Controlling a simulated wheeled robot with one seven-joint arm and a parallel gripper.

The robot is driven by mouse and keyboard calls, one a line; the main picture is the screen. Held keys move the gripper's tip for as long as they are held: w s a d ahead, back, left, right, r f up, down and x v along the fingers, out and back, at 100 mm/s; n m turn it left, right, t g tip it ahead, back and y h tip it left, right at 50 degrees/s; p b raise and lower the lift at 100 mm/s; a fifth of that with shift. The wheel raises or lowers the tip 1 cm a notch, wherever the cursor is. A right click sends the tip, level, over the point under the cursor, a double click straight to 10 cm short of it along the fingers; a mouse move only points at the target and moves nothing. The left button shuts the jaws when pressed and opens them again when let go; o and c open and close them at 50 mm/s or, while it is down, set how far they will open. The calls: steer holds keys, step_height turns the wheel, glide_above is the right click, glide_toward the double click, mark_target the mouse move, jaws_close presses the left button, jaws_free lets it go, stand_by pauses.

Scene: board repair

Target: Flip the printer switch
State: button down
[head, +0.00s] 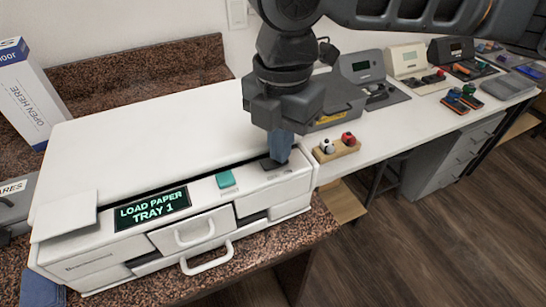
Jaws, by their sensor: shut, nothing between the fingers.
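The white printer (110,150) stands on the speckled brown counter. Its dark screen (152,210) reads "LOAD PAPER TRAY 1" in green. A teal button (225,179) sits right of the screen. A dark rocker-like switch (272,165) is set in a grey plate at the right end of the top front edge. My gripper (280,152) points down over this switch, shut and empty, its blue-grey fingertips at or just above it. The fingers partly hide the switch, so I cannot tell whether they touch it or which way it is tilted.
Two handles stand out on the printer's front (207,258). A white paper box (27,95) leans at the back left. A wooden block with two small knobs (337,149) lies right of the printer on the white bench (400,125), before several devices.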

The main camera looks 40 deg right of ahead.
step_height(320, 180, up, 7)
steer(key=p, duration=0.6)
stand_by(0.3)
stand_by(0.4)
